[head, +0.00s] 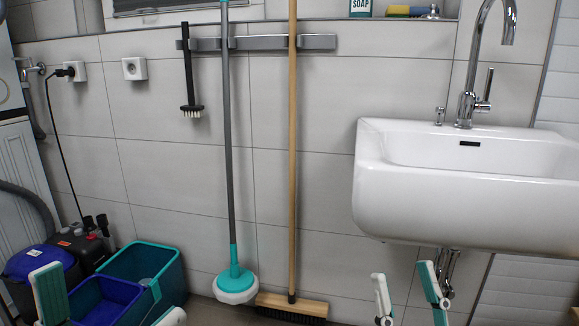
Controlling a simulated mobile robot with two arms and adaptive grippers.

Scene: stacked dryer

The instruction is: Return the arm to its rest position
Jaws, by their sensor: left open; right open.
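My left gripper (110,303) shows at the lower left, its two teal-and-white fingers spread wide apart and nothing held. Its fingers appear in front of the teal and blue buckets. My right gripper (408,295) shows at the lower right, below the sink, with its two fingers apart and empty. Only the finger ends of both grippers are in view; the arms are cut off by the bottom edge. Part of a white machine, perhaps the stacked dryer (18,165), stands at the left edge, mostly out of view.
A white sink (465,195) with a chrome faucet (468,100) juts out at right. A mop (229,150) and a broom (292,150) hang upright from a wall rail (262,43). A teal bucket (172,270), blue bucket (100,300) and vacuum (40,268) stand lower left.

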